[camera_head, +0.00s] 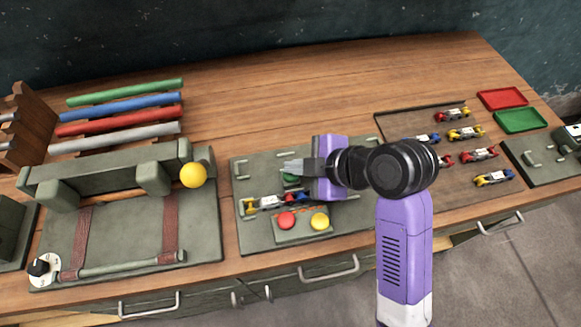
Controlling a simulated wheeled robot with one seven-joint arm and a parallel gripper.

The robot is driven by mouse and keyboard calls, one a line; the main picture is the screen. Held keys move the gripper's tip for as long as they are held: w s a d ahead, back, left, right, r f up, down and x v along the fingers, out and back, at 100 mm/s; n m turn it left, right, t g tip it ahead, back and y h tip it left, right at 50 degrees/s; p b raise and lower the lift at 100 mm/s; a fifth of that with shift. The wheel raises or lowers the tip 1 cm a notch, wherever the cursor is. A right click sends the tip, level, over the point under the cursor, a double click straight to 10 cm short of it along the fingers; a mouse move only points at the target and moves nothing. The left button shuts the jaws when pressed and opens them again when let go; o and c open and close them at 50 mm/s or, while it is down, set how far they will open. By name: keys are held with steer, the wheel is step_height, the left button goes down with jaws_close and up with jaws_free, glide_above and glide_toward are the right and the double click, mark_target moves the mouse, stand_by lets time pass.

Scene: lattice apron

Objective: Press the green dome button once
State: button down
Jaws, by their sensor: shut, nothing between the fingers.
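The green dome button (289,178) is on the grey-green panel (247,222) in the middle of the bench. Only a sliver of it shows, because my gripper (285,165) covers most of it. My gripper is shut and empty, with its fingertips pointing left over the button's spot. I cannot tell from this view whether the fingers touch the dome. A red dome button (286,221) and a yellow dome button (320,221) sit on a small raised block at the front of the same panel.
A device with a yellow ball (193,175) stands to the left. Coloured rods (125,91) lie behind it. A tray of toy cars (392,112), a red tray (502,99) and a green tray (521,120) are to the right.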

steer(key=shift+r, duration=0.5)
step_height(320, 180, up, 5)
steer(key=p, duration=0.4)
steer(key=shift+p, duration=0.4)
stand_by(0.5)
